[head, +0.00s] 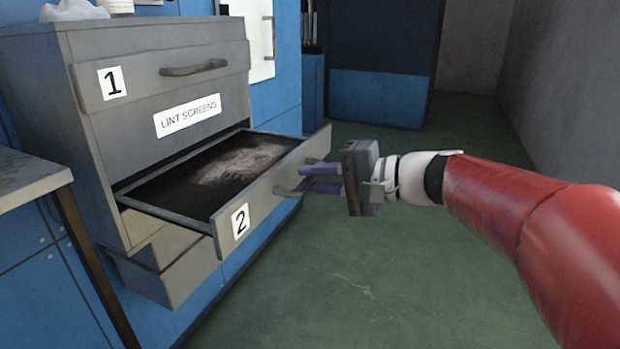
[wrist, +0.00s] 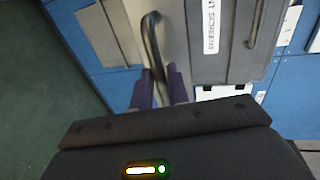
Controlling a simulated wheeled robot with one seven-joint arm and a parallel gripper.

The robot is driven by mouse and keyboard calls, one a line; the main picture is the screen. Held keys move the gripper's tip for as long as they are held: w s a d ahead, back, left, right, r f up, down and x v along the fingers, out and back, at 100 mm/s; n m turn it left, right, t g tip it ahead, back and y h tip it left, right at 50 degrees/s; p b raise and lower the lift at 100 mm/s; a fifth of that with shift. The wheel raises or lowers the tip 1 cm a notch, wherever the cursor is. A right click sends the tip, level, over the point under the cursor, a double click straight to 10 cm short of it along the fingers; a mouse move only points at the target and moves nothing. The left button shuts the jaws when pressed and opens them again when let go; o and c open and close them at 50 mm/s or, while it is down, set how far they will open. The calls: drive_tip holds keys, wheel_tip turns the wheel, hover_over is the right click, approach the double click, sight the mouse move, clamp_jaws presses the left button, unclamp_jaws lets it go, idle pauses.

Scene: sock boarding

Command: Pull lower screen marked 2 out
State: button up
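The lower screen marked 2 (head: 224,222) is a grey drawer-like frame standing well out of the grey cabinet, with its dark mesh and a pale patch of lint showing. Its front also appears in the wrist view (wrist: 112,32). My gripper (head: 305,180) is at its front, with two purple fingers on either side of the curved handle (wrist: 152,40). The fingers look closed on the handle; the exact contact is partly hidden. The upper screen marked 1 (head: 150,75) is shut, with its own handle (head: 194,68).
A "LINT SCREENS" label (head: 187,115) is on the cabinet between the screens. A grey table (head: 30,172) stands at the left. A lower ledge (head: 165,270) juts out below screen 2. The green floor (head: 400,270) is clear in front and to the right.

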drive_tip(key=v, duration=0.6)
drive_tip(key=shift+s+d, duration=0.15)
drive_tip(key=shift+d, duration=0.15)
drive_tip(key=s+d+f+n+g+h+p, duration=0.1)
drive_tip(key=s+f+h+p, duration=0.15)
drive_tip(key=s, duration=0.35)
drive_tip(key=s+f+n+g+h+p, duration=0.1)
drive_tip(key=s+f+h+p, duration=0.1)
drive_tip(key=s+f+h, duration=0.25)
drive_tip(key=s+d+f+n+t+h+p, duration=0.1)
drive_tip(key=s+d+f+n+h+p, duration=0.1)
drive_tip(key=s+d+h, duration=0.5)
drive_tip(key=shift+d+f+t+p, duration=0.4)
drive_tip(key=shift+d+f+p, duration=0.3)
drive_tip(key=shift+f, duration=0.2)
drive_tip(key=shift+a+n, duration=0.15)
drive_tip(key=shift+n, duration=0.15)
